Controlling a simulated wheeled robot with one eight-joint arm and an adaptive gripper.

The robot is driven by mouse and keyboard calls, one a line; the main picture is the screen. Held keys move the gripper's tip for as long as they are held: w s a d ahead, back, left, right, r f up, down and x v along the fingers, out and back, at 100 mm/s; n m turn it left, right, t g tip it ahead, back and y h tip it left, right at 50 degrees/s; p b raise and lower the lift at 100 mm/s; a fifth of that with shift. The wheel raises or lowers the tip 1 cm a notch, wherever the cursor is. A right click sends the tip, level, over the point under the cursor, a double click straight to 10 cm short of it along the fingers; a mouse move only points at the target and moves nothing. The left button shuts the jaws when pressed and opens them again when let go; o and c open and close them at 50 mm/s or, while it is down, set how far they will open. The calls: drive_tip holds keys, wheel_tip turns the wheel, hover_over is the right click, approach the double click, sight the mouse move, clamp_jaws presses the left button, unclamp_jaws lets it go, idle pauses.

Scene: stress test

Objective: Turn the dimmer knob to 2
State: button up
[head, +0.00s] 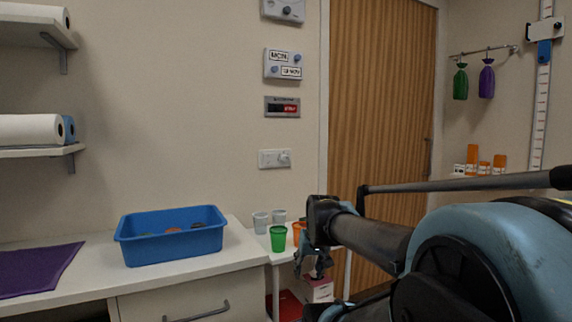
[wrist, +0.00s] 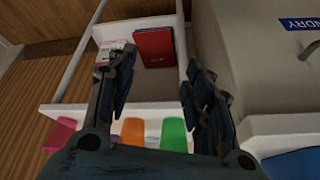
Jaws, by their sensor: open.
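A white wall plate (head: 268,159) with a round knob (head: 285,158), which looks like the dimmer, is on the wall left of the wooden door. Its markings are too small to read. My gripper (head: 313,264) is below and to the right of the plate, near the small white side table, and apart from the knob. In the wrist view my gripper (wrist: 160,60) points down past the cups, with its two fingers spread and nothing between them. The knob does not show in the wrist view.
A green cup (head: 278,239), an orange cup (head: 298,231) and grey cups (head: 261,222) stand on the side table near my gripper. A red book (wrist: 154,48) lies below. A blue bin (head: 172,248) sits on the counter. Other wall panels (head: 283,64) are above the plate.

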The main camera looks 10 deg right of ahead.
drive_tip(key=w+a+r+m+t+y, duration=0.3)
drive_tip(key=w+r+m, duration=0.2)
drive_tip(key=w+r, duration=0.55)
drive_tip(key=m+t+y, duration=0.2)
drive_tip(key=m+t, duration=0.7)
drive_tip(key=m, duration=1.2)
approach(286, 159)
drive_tip(key=x, duration=0.8)
drive_tip(key=shift+w+a, duration=0.15)
drive_tip(key=shift+w, duration=0.15)
